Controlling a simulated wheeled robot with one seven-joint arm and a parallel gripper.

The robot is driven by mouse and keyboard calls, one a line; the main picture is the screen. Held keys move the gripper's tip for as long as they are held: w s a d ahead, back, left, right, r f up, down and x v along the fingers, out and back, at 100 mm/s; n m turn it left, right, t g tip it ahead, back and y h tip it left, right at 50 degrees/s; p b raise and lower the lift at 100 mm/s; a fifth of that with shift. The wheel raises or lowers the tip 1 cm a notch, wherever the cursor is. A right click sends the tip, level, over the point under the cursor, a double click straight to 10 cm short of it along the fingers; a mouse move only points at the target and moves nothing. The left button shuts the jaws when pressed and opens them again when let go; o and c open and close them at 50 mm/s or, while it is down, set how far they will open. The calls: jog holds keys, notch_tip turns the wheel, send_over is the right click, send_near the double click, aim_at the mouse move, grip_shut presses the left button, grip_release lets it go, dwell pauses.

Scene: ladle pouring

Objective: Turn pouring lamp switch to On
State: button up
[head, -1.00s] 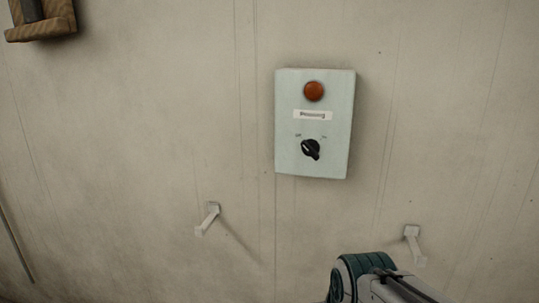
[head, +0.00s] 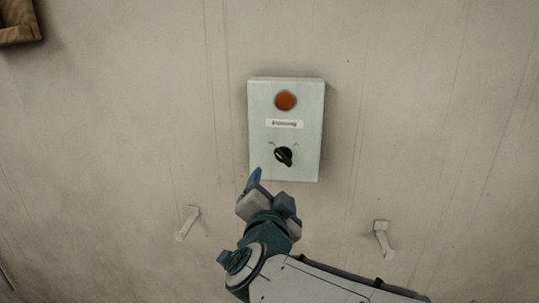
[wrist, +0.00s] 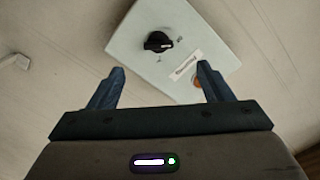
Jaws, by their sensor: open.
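The pouring lamp box (head: 311,150) is a pale grey-blue panel on the wall, with a red-orange lamp (head: 285,100), a white label (head: 284,124) and a black rotary switch (head: 284,156). The switch handle is turned diagonally, its upper end toward the left mark. In the wrist view the box (wrist: 140,28) fills the upper middle, with the switch (wrist: 158,41) beyond and between the fingertips and the lamp (wrist: 197,83) partly hidden by the right finger. My gripper (wrist: 162,72) is open and empty. In the head view my gripper (head: 268,185) is just below the switch, apparently apart from it.
Two pale hooks stick out of the wall, one at lower left (head: 187,222) and one at lower right (head: 382,238). A wooden ledge (head: 16,34) is at the upper left. The wall around the box is otherwise clear.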

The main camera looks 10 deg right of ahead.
aim_at(283, 159)
jog(key=shift+m+h, duration=0.4)
jog(key=shift+h, duration=0.1)
jog(key=x, duration=0.4)
jog(key=p+x, duration=0.1)
jog(key=x, duration=0.4)
jog(key=p+x, duration=0.1)
jog(key=x, duration=0.3)
jog(key=shift+w+d+r, duration=0.2)
jog(key=shift+d, duration=0.2)
jog(key=c, duration=1)
